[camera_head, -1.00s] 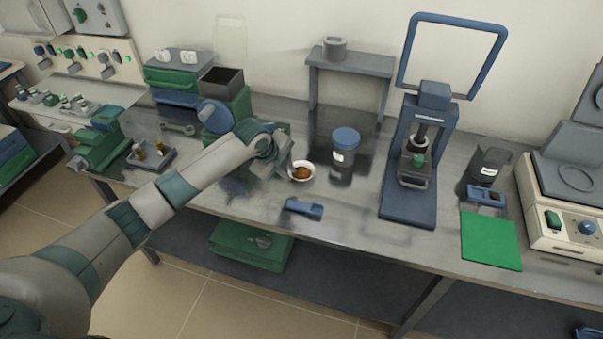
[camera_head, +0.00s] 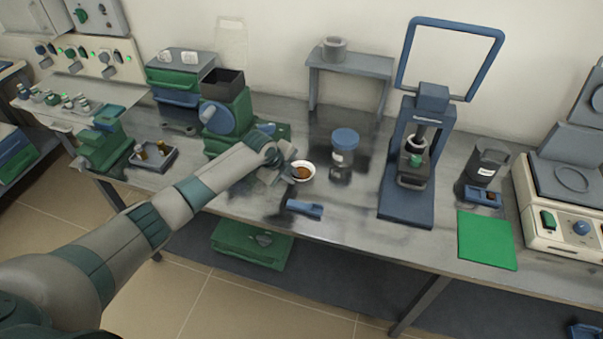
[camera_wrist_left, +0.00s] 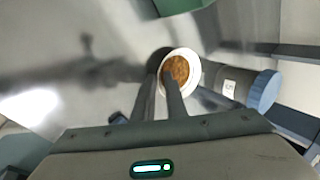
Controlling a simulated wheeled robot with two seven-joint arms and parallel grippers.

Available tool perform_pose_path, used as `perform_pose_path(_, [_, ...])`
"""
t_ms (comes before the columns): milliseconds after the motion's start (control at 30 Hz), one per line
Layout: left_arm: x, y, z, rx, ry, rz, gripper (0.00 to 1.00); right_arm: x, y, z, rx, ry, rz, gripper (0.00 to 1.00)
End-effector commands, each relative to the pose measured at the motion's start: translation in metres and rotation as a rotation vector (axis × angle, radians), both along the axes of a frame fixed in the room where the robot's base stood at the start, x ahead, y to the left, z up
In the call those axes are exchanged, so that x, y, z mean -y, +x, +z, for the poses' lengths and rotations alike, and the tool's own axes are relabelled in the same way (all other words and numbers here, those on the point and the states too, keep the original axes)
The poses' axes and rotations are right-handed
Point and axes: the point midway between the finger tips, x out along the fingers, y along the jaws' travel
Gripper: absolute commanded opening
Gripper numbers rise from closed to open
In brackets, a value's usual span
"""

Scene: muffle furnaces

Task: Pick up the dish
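The dish (camera_head: 304,173) is a small white round bowl with brown powder in it, on the grey bench. It also shows in the left wrist view (camera_wrist_left: 188,66). My left gripper (camera_head: 284,171) is low at the dish's left side. In the left wrist view the two fingers (camera_wrist_left: 160,80) are apart with a gap between them. One finger overlaps the powder and the other lies outside the left rim. I cannot tell whether either touches the dish. My right gripper is not in view.
A blue-lidded jar (camera_head: 344,148) stands close behind and right of the dish. A small blue tray (camera_head: 304,209) lies in front of it. A green machine (camera_head: 226,118) is behind my left arm. A blue press (camera_head: 410,170) stands farther right.

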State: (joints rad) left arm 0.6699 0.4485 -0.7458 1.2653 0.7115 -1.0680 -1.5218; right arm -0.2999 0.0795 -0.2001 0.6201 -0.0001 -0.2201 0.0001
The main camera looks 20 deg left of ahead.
Motion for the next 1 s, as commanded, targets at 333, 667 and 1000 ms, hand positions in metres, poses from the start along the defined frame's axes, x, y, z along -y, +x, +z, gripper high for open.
perform_pose_path(333, [0.0,0.0,0.0,0.0,0.0,0.0,0.0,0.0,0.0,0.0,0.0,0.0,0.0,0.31])
perform_pose_path(667, [0.0,0.0,0.001,0.0,0.0,0.0,0.0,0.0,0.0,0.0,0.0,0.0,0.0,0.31])
perform_pose_path(1000, [-0.001,0.001,0.021,0.005,0.001,-0.001,0.0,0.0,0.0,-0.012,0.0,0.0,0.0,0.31])
